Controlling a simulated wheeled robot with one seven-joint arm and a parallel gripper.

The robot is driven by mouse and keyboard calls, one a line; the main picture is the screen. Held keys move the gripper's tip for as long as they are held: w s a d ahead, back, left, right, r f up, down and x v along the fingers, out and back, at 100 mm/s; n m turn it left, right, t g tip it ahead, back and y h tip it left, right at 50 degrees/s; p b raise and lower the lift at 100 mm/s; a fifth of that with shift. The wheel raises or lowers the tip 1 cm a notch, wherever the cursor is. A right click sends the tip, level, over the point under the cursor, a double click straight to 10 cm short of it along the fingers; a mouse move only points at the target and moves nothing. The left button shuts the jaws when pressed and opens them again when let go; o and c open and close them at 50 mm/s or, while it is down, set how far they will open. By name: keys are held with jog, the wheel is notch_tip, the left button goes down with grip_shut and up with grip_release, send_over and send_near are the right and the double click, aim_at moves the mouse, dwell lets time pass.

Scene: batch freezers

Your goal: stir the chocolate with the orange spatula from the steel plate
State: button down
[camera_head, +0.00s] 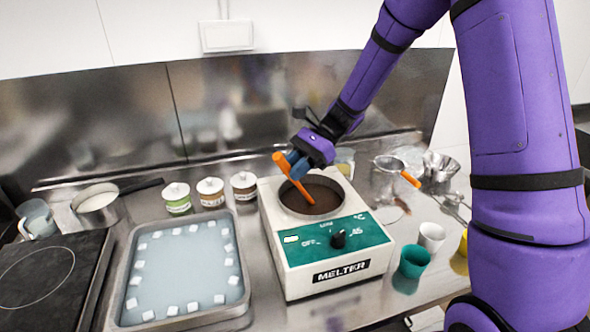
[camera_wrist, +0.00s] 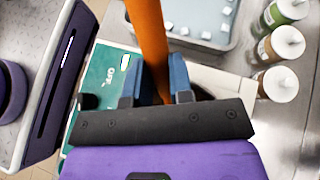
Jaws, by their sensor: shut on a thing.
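The orange spatula (camera_head: 291,174) is held at a tilt over the melter (camera_head: 326,258), its lower end inside the round pot. The brown chocolate (camera_head: 322,202) lies in that pot; I cannot tell how deep the spatula's tip sits in it. In the wrist view, the spatula (camera_wrist: 150,40) rises between the blue fingers of my gripper (camera_wrist: 154,85). The pot is mostly hidden there. The steel plate is not clearly identifiable.
A tray of blue liquid with white cubes (camera_head: 128,292) stands left of the melter. Several lidded jars (camera_head: 177,198) stand behind it. A green cup (camera_head: 413,262) and a white cup (camera_head: 431,237) stand at right. A sieve with an orange handle (camera_head: 390,166) lies behind them.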

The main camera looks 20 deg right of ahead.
jog(key=shift+s+a+r, duration=0.3)
jog(key=shift+a+r, duration=0.25)
jog(key=shift+r, duration=0.45)
jog(key=shift+s+a+r, duration=0.35)
jog(key=shift+a+r, duration=0.15)
jog(key=shift+r, duration=0.55)
jog(key=shift+s+a+r, duration=0.3)
jog(key=shift+a+r, duration=0.25)
jog(key=shift+r, duration=0.45)
jog(key=shift+r, duration=2.5)
